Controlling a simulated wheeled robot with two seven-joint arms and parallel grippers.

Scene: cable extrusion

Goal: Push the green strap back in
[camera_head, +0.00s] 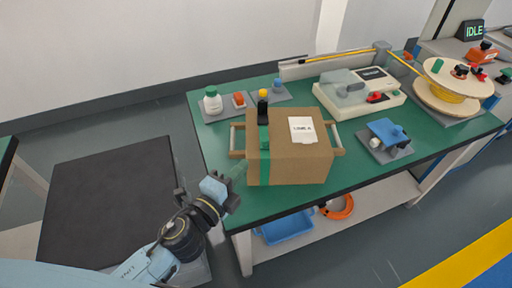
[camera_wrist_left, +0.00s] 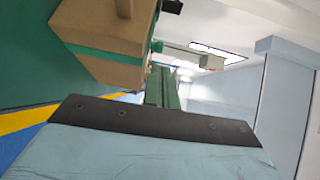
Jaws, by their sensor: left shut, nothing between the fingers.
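A brown cardboard box (camera_head: 300,165) with a white label stands on the green table. The green strap (camera_head: 264,165) runs over its top and down its front face, left of the label. In the left wrist view the box (camera_wrist_left: 115,20) is at the upper left, with the strap (camera_wrist_left: 100,50) along its side and a small green piece (camera_wrist_left: 157,46) standing out at its edge. My left gripper (camera_head: 241,169) is shut and empty, just left of the box's front left side. My right gripper is out of view.
Grey side rails (camera_head: 338,138) flank the box. A white machine (camera_head: 358,95), a blue device (camera_head: 387,131) and a yellow cable spool (camera_head: 450,90) are to the right.

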